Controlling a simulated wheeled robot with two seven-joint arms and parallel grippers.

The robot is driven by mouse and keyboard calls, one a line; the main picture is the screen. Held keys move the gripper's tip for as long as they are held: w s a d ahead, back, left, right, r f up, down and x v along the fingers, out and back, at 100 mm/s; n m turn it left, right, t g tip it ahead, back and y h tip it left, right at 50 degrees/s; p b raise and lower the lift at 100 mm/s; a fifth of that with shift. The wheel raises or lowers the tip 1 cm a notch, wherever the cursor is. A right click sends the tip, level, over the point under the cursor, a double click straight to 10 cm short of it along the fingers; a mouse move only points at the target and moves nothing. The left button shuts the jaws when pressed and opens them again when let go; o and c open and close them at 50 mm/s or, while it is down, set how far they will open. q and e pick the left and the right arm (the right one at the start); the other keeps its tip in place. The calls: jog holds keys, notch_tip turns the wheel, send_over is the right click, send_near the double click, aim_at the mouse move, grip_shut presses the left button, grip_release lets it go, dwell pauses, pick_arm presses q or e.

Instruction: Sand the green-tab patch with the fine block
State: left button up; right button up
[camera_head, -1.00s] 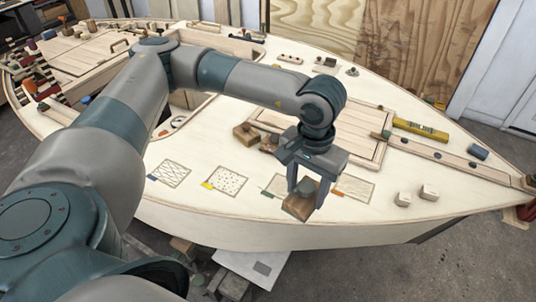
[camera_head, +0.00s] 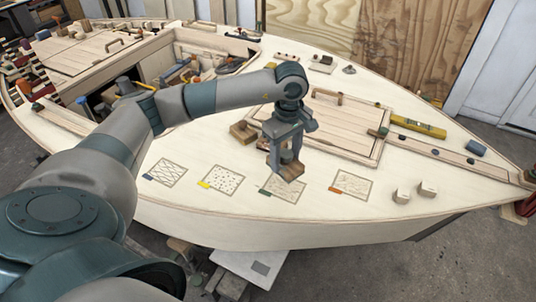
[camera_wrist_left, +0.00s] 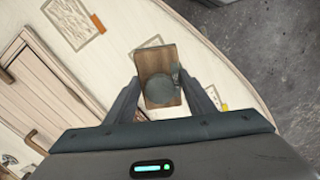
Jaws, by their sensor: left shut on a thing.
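The green-tab patch (camera_head: 288,190) is a speckled rectangle on the pale deck, with its green tab (camera_head: 265,192) at its left. My left gripper (camera_head: 287,162) is shut on a brown wooden block (camera_head: 291,172), over the far edge of this patch. In the left wrist view the block (camera_wrist_left: 153,58) sits between the two fingers, with a dark round part on it. The block hides part of the deck there. I cannot tell if it touches the surface, nor read any grade on it. My right gripper is not in view.
Patches with a blue tab (camera_head: 148,177), a yellow tab (camera_head: 204,185) and an orange tab (camera_head: 335,190) lie in the same row. Another brown block (camera_head: 243,132) rests by the hatch (camera_head: 325,130). Two pale blocks (camera_head: 402,196) stand at the right.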

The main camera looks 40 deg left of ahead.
pick_arm(q)
jog(key=a+f+n, duration=0.3)
jog(key=a+n, duration=0.2)
jog(key=a, duration=0.1)
jog(key=shift+w+a, duration=0.25)
jog(key=shift+f, duration=0.1)
